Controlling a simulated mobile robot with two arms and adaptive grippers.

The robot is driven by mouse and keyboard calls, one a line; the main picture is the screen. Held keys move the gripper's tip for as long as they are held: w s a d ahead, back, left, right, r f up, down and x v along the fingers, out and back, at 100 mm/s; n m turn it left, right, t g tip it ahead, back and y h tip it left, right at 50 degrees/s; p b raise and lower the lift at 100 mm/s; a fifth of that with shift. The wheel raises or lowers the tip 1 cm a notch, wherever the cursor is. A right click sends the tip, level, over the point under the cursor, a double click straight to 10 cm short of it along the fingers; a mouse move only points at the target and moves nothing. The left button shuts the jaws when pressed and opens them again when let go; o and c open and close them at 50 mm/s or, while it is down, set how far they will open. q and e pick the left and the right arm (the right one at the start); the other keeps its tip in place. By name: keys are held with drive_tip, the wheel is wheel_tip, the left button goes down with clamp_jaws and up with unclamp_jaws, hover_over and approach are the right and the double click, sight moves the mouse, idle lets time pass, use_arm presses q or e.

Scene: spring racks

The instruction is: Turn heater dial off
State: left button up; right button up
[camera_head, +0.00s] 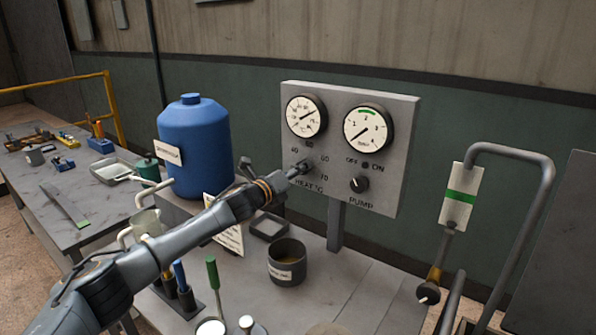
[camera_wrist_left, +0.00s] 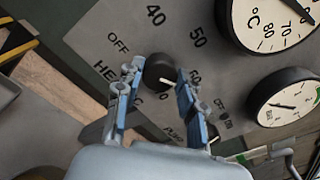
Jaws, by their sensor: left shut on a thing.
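The heating dial (camera_wrist_left: 159,70) is a black round knob on the grey control panel (camera_head: 300,95), ringed by OFF and several numbers. Its white mark points towards the lower right in the left wrist view, on the 60 to 70 side, away from OFF. My left gripper (camera_wrist_left: 160,76) is shut on the dial, one finger on each side. In the head view my left gripper (camera_head: 297,170) reaches the panel and mostly hides the dial. My right gripper is not in view.
The pump knob (camera_head: 359,184) sits right of the heating dial, below two round gauges (camera_head: 306,116). A blue tank (camera_head: 194,146) stands left of the panel. A dark cup (camera_head: 287,262) and a green-handled tool (camera_head: 213,273) stand below my arm. A bent pipe (camera_head: 545,190) rises at right.

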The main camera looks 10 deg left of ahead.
use_arm(q)
drive_tip(key=shift+n, duration=0.3)
drive_tip(key=n+p, duration=0.1)
drive_tip(key=n, duration=1.1)
drive_tip(key=n+p, duration=0.1)
drive_tip(key=n, duration=1.1)
drive_tip(key=n+y+p, duration=0.1)
drive_tip(key=n, duration=1)
drive_tip(key=shift+s+d+f+n, duration=0.1)
drive_tip(key=shift+d+f+n, duration=0.05)
drive_tip(key=shift+f+n, duration=0.25)
drive_tip(key=o, duration=1.1)
drive_tip(key=shift+r, duration=0.1)
drive_tip(key=shift+o, duration=0.3)
drive_tip(key=shift+r, duration=0.1)
